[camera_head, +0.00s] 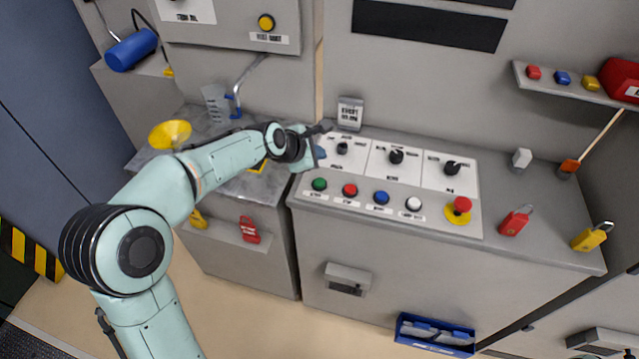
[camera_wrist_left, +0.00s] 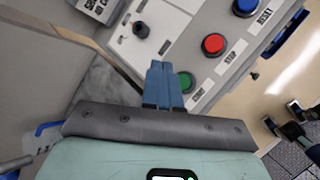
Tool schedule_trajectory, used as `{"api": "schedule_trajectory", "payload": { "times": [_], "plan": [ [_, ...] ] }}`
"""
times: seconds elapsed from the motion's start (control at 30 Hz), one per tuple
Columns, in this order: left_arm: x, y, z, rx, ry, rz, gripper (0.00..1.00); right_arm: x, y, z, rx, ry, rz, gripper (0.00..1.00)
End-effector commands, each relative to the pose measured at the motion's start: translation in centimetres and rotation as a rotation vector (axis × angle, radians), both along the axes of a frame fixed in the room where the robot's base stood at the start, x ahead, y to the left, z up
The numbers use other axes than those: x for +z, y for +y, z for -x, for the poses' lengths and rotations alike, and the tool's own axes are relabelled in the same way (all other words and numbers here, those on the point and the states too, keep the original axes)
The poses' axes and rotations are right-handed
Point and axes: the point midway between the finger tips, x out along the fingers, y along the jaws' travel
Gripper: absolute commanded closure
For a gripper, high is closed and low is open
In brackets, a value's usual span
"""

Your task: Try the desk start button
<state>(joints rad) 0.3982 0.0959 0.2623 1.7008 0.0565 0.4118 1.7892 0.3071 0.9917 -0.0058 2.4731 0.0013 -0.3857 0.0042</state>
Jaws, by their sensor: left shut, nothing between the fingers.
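The green start button (camera_head: 319,184) is at the left end of a row of buttons on the desk's white panel. In the left wrist view the green button (camera_wrist_left: 186,81) has a START label under it and is partly hidden by my fingers. My left gripper (camera_head: 320,153) is shut and empty, just above and behind the green button in the head view. Its blue fingertips (camera_wrist_left: 159,66) are together, with the green button just to their right in the wrist view. I cannot tell any gap in height. My right gripper is not in view.
The red stop button (camera_head: 350,190), blue reset button (camera_head: 381,198) and white button (camera_head: 413,204) continue the row. A red emergency knob (camera_head: 462,205) stands on a yellow base at the right. Black rotary knobs (camera_head: 396,157) sit behind.

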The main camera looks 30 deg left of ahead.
Motion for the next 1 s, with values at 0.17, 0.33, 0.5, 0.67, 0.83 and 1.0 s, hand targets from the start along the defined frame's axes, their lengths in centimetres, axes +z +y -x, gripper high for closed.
{"api": "schedule_trajectory", "payload": {
  "times": [0.17,0.33,0.5,0.67,0.83,1.0],
  "plan": [
    [-3.1,0.0,0.1,0.0,0.004,0.001,1.0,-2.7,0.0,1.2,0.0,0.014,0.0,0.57],
    [-5.4,0.0,0.1,0.0,0.004,0.001,1.0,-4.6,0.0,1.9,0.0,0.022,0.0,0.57],
    [-6.8,0.0,0.0,-0.001,0.001,0.0,1.0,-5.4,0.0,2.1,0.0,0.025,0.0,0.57],
    [-7.0,0.0,0.0,-0.001,0.0,-0.001,1.0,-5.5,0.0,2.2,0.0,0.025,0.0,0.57],
    [-6.9,0.0,0.0,-0.001,0.0,-0.001,1.0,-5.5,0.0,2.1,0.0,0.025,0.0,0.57],
    [-6.9,0.0,0.0,-0.001,0.0,-0.001,1.0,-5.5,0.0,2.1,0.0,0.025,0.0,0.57]
  ]
}}
